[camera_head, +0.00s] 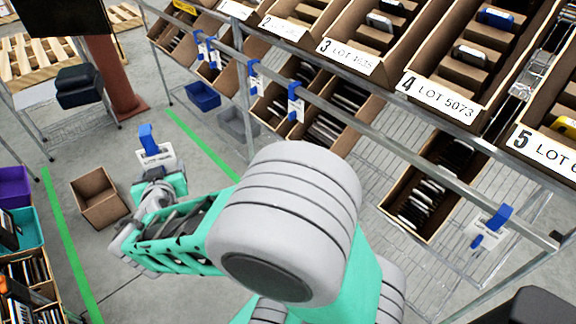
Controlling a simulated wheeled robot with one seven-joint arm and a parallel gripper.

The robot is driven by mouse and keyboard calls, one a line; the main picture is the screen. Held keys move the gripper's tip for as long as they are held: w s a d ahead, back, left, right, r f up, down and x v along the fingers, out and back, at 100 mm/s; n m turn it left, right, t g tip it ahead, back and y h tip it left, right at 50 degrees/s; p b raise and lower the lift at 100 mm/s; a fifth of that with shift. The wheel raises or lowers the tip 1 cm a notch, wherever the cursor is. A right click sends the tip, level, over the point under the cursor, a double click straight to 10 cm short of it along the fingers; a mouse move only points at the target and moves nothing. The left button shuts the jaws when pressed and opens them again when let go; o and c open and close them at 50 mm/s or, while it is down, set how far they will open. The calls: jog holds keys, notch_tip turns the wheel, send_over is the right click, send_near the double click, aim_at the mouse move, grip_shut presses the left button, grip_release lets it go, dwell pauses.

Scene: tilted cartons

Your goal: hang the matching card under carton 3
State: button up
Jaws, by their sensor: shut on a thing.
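Carton 3 (349,56) is a tilted cardboard carton on the upper shelf, with a white label reading "3 LOT" and digits I cannot read surely. My gripper (158,176) is at left, over the floor and well apart from the rack. It is shut on a white card (156,157) with a blue clip (148,137) on top; the card's print is too small to read. Below the cartons runs a metal rail (385,142). Similar blue-clipped cards hang on it, including one (295,104) left of and below carton 3's label and one (488,230) at far right.
Carton 4 (437,98) and carton 5 (545,146) stand right of carton 3. Lower cartons (428,190) hold dark items. My arm fills the lower middle.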

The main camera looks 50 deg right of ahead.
jog(key=s+d+f+m+g+h+b, duration=0.2)
jog(key=s+d+f+m+g+h, duration=0.15)
jog(key=d, duration=0.65)
jog(key=s+d+f+m+g+h+b, duration=0.2)
jog(key=s+d+f+m+g, duration=0.15)
jog(key=d, duration=0.65)
jog(key=s+d+f+m+g+h+b, duration=0.1)
jog(key=s+d+f+m+g+b, duration=0.2)
jog(key=s+d, duration=0.45)
jog(key=s+d+f+m+g+h+b, duration=0.1)
jog(key=s+d+m+g, duration=0.3)
jog(key=s+d, duration=0.3)
jog(key=s+d+r+p+x, duration=0.1)
jog(key=r+x, duration=0.2)
jog(key=x, duration=1.1)
jog(key=shift+s+d, duration=0.25)
jog(key=shift+y, duration=0.25)
jog(key=o, duration=1.8)
jog(key=shift+c, duration=0.2)
